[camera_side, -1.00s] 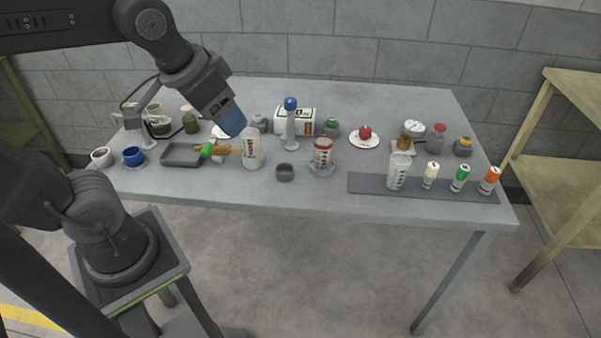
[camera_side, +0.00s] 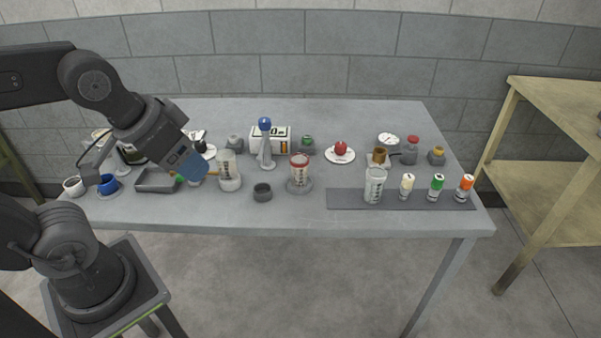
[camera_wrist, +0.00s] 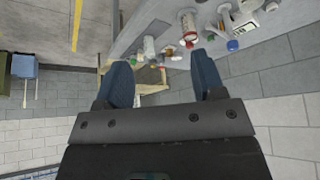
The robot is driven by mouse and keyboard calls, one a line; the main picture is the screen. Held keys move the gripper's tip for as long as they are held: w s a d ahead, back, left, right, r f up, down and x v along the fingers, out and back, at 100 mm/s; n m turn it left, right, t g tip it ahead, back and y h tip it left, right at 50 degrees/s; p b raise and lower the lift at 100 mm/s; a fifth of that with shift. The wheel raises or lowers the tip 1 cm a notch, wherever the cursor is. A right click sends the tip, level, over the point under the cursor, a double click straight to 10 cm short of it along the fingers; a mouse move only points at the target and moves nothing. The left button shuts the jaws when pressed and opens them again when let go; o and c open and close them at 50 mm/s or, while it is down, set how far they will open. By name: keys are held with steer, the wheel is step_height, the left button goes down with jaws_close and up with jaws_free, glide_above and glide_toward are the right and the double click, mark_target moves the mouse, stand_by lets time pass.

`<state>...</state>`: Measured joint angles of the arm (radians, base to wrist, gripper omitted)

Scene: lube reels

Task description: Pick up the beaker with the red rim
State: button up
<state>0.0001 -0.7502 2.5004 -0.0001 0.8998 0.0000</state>
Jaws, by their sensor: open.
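The beaker with the red rim (camera_side: 299,172) stands upright on a round grey base near the middle of the table. In the wrist view a beaker with a red band, likely the same one, shows small near the top (camera_wrist: 189,32), beyond the fingers. My gripper (camera_side: 195,168) has blue fingers and hangs over the left part of the table, left of the red-rimmed beaker and well apart from it. In the wrist view my gripper (camera_wrist: 160,62) is open, with nothing between its fingers.
A clear beaker (camera_side: 227,168) stands just right of my gripper. A grey tray (camera_side: 155,186) is below it. A dark mat (camera_side: 335,200) holds another beaker and several bottles.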

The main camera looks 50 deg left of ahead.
steer(key=shift+o, duration=0.4)
steer(key=shift+o, duration=1.1)
steer(key=n+g+y, duration=0.1)
steer(key=n+y, duration=0.1)
steer(key=n, duration=0.2)
glide_above(295, 155)
steer(key=s+d, duration=0.4)
steer(key=s, duration=0.2)
step_height(295, 155, down, 10)
steer(key=shift+n+g, duration=0.3)
steer(key=x, duration=0.8)
steer(key=shift+w+f, duration=0.3)
steer(key=shift+w, duration=0.05)
steer(key=shift+w+x, duration=0.25)
steer(key=shift+x, duration=1.15)
steer(key=shift+w+x, duration=0.25)
steer(key=shift+x, duration=1.15)
